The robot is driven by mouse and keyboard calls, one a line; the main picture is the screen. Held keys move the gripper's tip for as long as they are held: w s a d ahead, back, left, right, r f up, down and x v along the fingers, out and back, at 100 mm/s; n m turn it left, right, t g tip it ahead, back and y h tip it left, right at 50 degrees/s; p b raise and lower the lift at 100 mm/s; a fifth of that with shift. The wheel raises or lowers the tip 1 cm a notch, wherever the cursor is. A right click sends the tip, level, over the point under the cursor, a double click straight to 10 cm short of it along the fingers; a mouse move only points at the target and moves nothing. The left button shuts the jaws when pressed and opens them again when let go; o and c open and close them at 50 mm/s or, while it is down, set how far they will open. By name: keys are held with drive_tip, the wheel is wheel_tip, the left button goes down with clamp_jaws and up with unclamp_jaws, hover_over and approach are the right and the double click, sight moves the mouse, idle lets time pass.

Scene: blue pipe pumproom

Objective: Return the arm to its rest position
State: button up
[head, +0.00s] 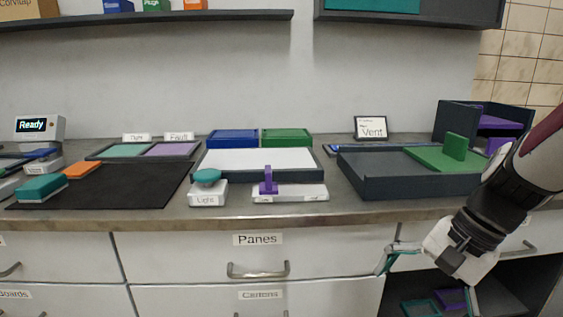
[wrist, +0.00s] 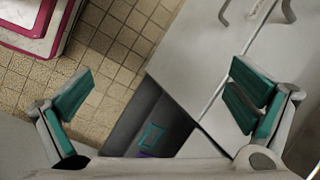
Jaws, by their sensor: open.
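My gripper (head: 428,272) is at the right in the head view, in front of the drawers and below the counter's front edge. My arm reaches down to it from the right edge. In the wrist view my gripper (wrist: 160,105) has its two teal-padded fingers spread wide. Nothing is between them. Past the fingers the wrist view shows the tiled floor (wrist: 105,55), white drawer fronts and a dark open shelf.
The counter edge (head: 250,216) runs behind my gripper. A dark tray with a green lid (head: 430,158) stands on the counter near my arm. The "Panes" drawer (head: 257,256) is shut. The open shelf (head: 510,290) holds teal and purple frames.

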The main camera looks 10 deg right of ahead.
drive_tip(key=s+a+r+n+g+h, duration=0.1)
drive_tip(key=s+a+r+n+h, duration=0.1)
drive_tip(key=s+a+n, duration=0.35)
drive_tip(key=s+a+r+n+h, duration=0.25)
drive_tip(key=s+n, duration=0.45)
drive_tip(key=s, duration=0.4)
wheel_tip(320, 180, up, 32)
drive_tip(key=t+p, duration=0.3)
drive_tip(key=p, duration=2.7)
drive_tip(key=shift+a+t, duration=0.2)
drive_tip(key=shift+t, duration=0.1)
